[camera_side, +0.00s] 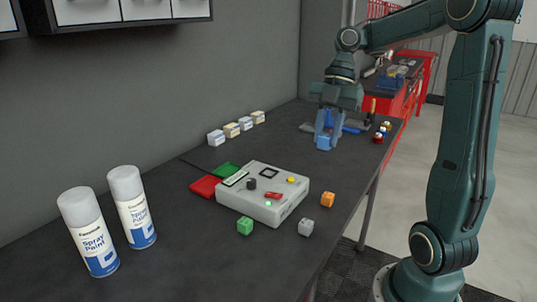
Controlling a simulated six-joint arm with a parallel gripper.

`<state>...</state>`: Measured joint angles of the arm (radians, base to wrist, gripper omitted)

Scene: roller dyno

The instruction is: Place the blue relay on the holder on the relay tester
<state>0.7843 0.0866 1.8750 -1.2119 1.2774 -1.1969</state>
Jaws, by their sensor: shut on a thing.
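My gripper (324,133) points down over the far part of the dark bench. It is shut on the blue relay (323,143), a small blue cube low between its fingers. I cannot tell whether the relay touches the bench. The relay tester (287,207) is a pale grey box nearer the camera, left of and below my gripper in the picture. A dark square frame on its top face, likely the holder (268,172), looks empty. The tester's top also carries a black knob, a yellow button, a red part and a small display.
A green relay (244,226), a grey one (305,227) and an orange one (327,199) lie around the tester. Red (204,187) and green pieces lie left of it. Two spray cans (88,232) stand front left. Several small boxes (231,130) line the wall. Tools lie behind my gripper.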

